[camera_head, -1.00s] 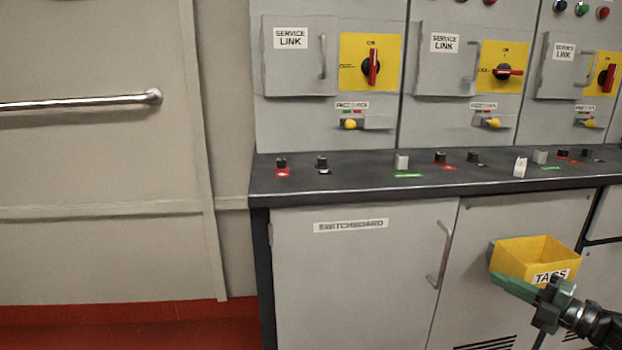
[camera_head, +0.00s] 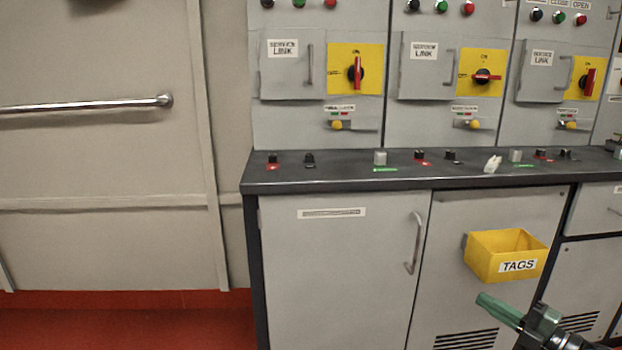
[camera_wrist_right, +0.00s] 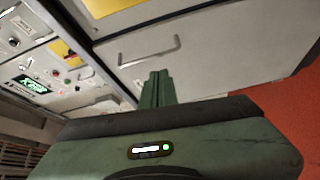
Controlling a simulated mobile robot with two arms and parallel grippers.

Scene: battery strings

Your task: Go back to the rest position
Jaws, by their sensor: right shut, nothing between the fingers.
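My right gripper (camera_head: 503,312) shows at the lower right of the head view, green, its fingers together and empty. It is in front of the switchboard's lower doors, below the yellow TAGS bin (camera_head: 505,258), and appears clear of it. In the right wrist view its closed green fingers (camera_wrist_right: 156,88) point toward a grey cabinet front with a handle. My left gripper is in neither view.
The switchboard's dark counter (camera_head: 340,178) carries several small knobs and a white piece (camera_head: 493,164). Yellow rotary switch panels (camera_head: 343,80) stand above. A steel handrail (camera_head: 90,106) runs along the left wall. Red floor (camera_head: 120,325) is clear at lower left.

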